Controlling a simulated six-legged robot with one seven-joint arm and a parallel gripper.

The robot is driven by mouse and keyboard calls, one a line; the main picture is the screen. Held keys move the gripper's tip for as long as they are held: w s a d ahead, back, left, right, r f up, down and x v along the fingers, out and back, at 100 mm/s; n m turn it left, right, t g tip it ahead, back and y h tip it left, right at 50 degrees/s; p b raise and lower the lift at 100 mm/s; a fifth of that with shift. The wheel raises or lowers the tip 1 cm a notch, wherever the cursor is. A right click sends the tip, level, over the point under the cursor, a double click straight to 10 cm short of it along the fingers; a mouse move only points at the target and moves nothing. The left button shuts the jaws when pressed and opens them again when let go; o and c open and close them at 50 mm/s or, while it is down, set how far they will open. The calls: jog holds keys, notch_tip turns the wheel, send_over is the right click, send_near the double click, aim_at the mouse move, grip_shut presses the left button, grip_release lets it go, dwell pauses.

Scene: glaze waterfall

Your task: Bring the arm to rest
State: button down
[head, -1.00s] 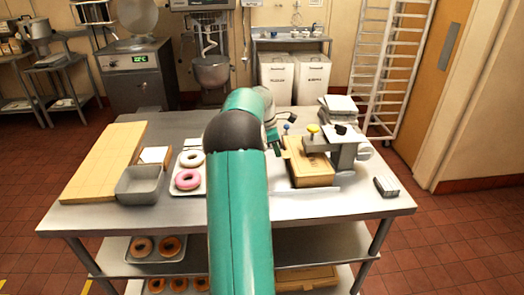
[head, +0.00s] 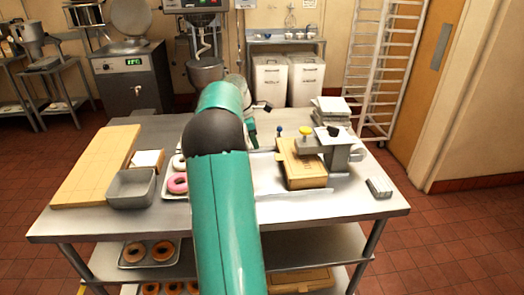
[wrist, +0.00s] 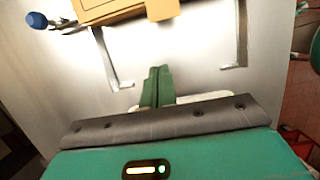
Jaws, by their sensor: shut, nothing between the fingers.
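My arm, teal with a dark joint, reaches over the steel table (head: 330,207) in the head view. My gripper (head: 252,132) is partly hidden behind the arm, above the table's middle and left of the cardboard box (head: 301,168). In the wrist view my gripper (wrist: 157,72) has its green fingers together with nothing between them. The steel tabletop (wrist: 185,50) shows bare beyond the fingertips, and the box's edge (wrist: 110,8) is at the top.
A pink donut (head: 177,184) lies on a tray, partly behind my arm. A grey bin (head: 131,190) and a wooden board (head: 95,170) are at the left. A clamp-like device (head: 335,150) with a yellow knob stands by the box. The table's front right is mostly clear.

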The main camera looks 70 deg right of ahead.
jog(key=v, duration=0.5)
jog(key=shift+w, duration=0.15)
jog(key=w+a+r+m+t, duration=0.1)
jog(key=w+a+r+t, duration=0.2)
jog(key=a, duration=0.8)
jog(key=w+a+r+m, duration=0.1)
jog(key=w+a+r, duration=0.3)
jog(key=a, duration=0.7)
jog(key=w+a+r+m+t, duration=0.15)
jog(key=w+a, duration=0.35)
jog(key=a, duration=0.6)
jog(key=s+a+f+t, duration=0.1)
jog(key=s+a+f, duration=0.1)
jog(key=a, duration=0.7)
jog(key=s+a+f+m+t+y, duration=0.1)
jog(key=s+a+f, duration=0.1)
jog(key=s+a, duration=0.3)
jog(key=s+a+f+m+t, duration=0.1)
jog(key=s+a+f+t, duration=0.1)
jog(key=a, duration=1.1)
jog(key=shift+s+a+f+y, duration=0.15)
jog(key=shift+s+f+y, duration=0.15)
jog(key=shift+s, duration=0.6)
jog(key=shift+d, duration=0.25)
